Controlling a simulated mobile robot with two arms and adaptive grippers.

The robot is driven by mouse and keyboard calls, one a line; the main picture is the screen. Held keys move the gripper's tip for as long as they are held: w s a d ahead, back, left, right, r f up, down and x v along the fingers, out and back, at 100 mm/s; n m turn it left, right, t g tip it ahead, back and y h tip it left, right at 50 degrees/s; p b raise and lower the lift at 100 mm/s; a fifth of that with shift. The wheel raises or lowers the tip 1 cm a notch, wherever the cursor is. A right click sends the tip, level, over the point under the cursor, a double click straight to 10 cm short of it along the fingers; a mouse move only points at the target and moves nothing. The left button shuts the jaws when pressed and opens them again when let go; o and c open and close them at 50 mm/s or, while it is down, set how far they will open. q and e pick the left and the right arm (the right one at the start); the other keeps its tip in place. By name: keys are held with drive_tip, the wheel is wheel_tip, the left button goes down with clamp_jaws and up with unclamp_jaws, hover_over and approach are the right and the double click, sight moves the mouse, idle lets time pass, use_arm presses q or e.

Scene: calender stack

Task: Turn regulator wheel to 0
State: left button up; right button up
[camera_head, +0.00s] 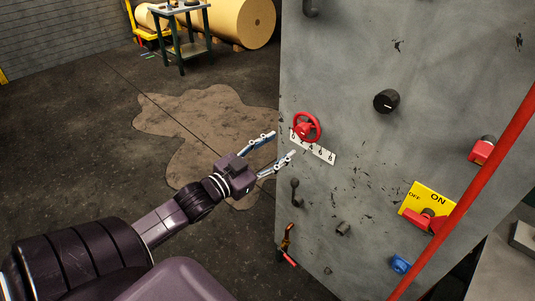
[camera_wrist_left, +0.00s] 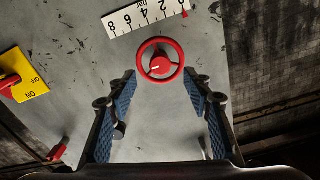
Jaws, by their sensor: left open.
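The red regulator wheel (camera_head: 304,130) sits on the upper left part of the grey panel. A white number scale (camera_head: 323,153) is just below it. In the left wrist view the wheel (camera_wrist_left: 160,67) is straight ahead, and the scale (camera_wrist_left: 124,22) shows upside down with a small red mark at its right end; its exact reading is hard to tell. My left gripper (camera_head: 282,144) is open and empty, its fingers pointing at the panel just left of the wheel. In the wrist view the fingers (camera_wrist_left: 160,87) stand wide apart, short of the wheel. My right gripper is out of view.
The panel (camera_head: 345,55) carries a black knob (camera_head: 386,101), hooks, a yellow ON/OFF plate (camera_head: 435,197) with a red switch and a blue button (camera_head: 400,264). A red pole (camera_head: 470,195) crosses the right side. Open floor lies left of the panel.

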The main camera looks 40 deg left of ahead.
use_arm(q)
drive_tip(key=shift+s+a, duration=0.15)
drive_tip(key=shift+s, duration=1.6)
